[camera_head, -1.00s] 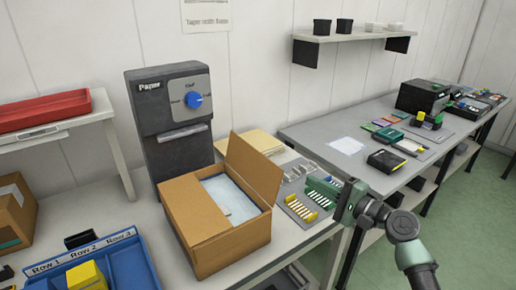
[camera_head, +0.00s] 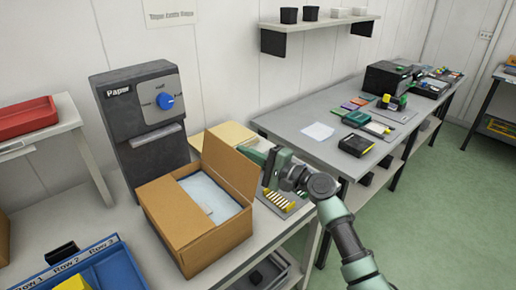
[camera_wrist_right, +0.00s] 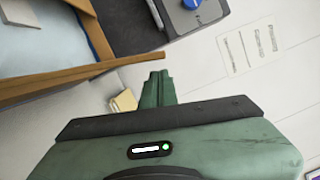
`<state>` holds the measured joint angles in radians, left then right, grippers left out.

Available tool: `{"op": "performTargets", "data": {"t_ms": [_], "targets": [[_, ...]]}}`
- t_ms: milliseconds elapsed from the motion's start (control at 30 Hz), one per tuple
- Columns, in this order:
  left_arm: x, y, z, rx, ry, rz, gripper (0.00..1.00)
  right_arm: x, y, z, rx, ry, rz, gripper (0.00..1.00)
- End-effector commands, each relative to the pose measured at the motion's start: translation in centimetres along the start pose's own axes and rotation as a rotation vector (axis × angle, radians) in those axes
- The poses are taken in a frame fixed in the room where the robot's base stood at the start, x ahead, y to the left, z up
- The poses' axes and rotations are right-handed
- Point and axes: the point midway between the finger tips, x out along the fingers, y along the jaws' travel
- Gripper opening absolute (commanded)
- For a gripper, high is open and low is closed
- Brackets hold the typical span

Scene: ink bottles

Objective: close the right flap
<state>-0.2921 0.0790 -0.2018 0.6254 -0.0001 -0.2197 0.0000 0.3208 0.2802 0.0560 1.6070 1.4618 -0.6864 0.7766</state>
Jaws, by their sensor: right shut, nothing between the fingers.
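The open cardboard box (camera_head: 205,245) stands on the near table with a pale, bluish-white pack (camera_head: 210,198) inside. Its left flap (camera_head: 165,208) lies folded over the left part of the opening. Its right flap (camera_head: 232,170) stands up, leaning outward; its edge also shows in the wrist view (camera_wrist_right: 85,83). My right gripper (camera_head: 258,156) is just to the right of the raised flap, near its upper outer corner. In the wrist view its fingers (camera_wrist_right: 156,86) are together and empty, beside the flap edge. I cannot tell whether they touch it. My left gripper is not in view.
A dark paper dispenser (camera_head: 142,120) with a blue knob stands behind the box. A blue row bin (camera_head: 105,272) is at the front left. Small parts (camera_head: 278,200) lie right of the box, under my arm. Another table (camera_head: 285,122) stands at the right.

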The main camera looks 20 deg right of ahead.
Motion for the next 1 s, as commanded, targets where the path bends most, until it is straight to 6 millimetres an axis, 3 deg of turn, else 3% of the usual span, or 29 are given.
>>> {"op": "performTargets", "data": {"t_ms": [133, 633, 1000], "targets": [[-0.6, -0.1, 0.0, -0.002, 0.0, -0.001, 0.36, 0.2, 0.0, 0.9, 0.001, 0.0, 0.0, 0.0], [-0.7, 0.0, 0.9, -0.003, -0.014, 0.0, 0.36, 0.2, 0.0, 1.1, -0.014, 0.0, 0.004, 0.0], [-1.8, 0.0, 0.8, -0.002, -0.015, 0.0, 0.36, 0.7, -0.5, 3.0, -0.204, -0.001, 0.051, 0.0]]}}
